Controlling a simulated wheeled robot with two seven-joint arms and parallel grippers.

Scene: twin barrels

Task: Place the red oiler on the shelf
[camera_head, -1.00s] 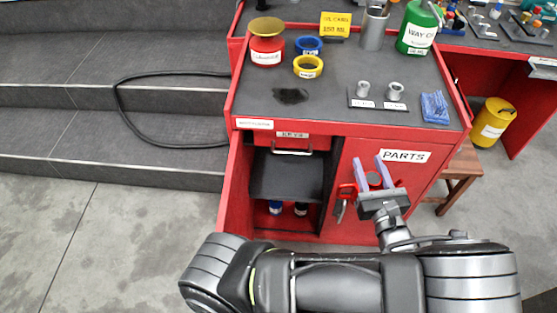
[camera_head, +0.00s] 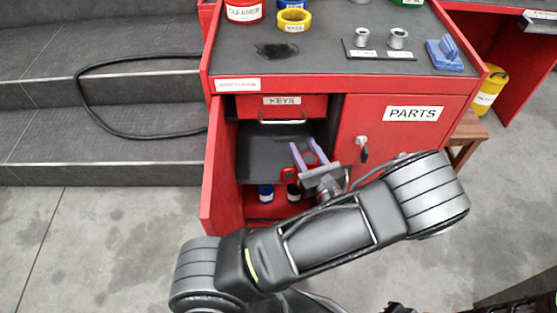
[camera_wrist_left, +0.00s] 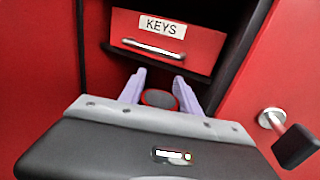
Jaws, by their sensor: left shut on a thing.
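My left gripper (camera_head: 310,154) is shut on the red oiler (camera_head: 288,175), in front of the open compartment of the red cabinet. The oiler is largely hidden behind the fingers and hand. In the left wrist view, its dark round top with a red rim (camera_wrist_left: 158,98) shows between the pale purple fingers (camera_wrist_left: 158,85). The dark shelf (camera_head: 258,152) is inside the compartment, below the KEYS drawer. The visible part of the shelf is bare. I cannot tell whether the oiler touches it. My right gripper is not in view.
The compartment door (camera_head: 222,175) stands open at the left. The KEYS drawer (camera_head: 282,107) is above the shelf. Blue and dark bottles (camera_head: 266,193) stand below it. The PARTS door (camera_head: 405,125), with a protruding handle (camera_head: 362,150), is shut at the right.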

